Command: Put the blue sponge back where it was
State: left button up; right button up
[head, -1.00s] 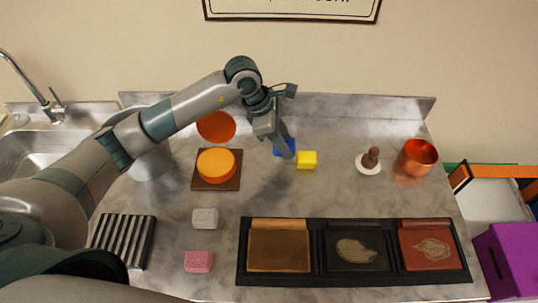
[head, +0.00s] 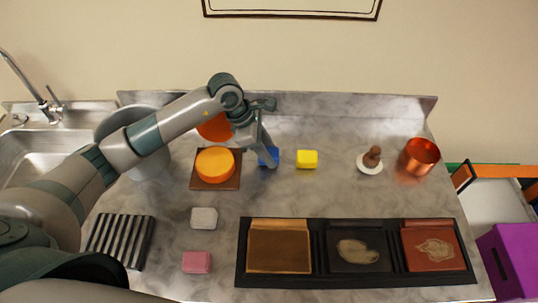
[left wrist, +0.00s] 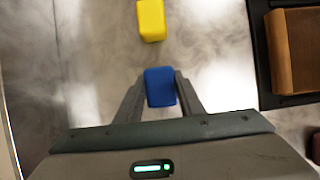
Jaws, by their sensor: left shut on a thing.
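The blue sponge (head: 269,156) is a small block between the fingers of my left gripper (head: 267,161), at the back middle of the counter in the head view. In the left wrist view the blue sponge (left wrist: 160,86) sits between the two fingertips (left wrist: 160,92), which are shut on it. I cannot tell how far it is above the counter. The yellow sponge (head: 307,159) lies to its right, apart from it; it also shows in the left wrist view (left wrist: 151,20). A white sponge (head: 204,218) and a pink sponge (head: 197,262) lie at the front left. My right gripper is not seen.
An orange round block (head: 215,165) on a brown square board stands just left of the gripper. A black tray (head: 320,280) with three compartments lies at the front right. A striped rack (head: 121,240), a copper cup (head: 420,155) and a brown-knobbed white piece (head: 370,168) stand around. Mid-counter is clear.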

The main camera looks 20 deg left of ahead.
pick_arm(q)
jog(key=shift+f, duration=0.5)
jog(key=shift+f, duration=0.15)
jog(key=o, duration=1)
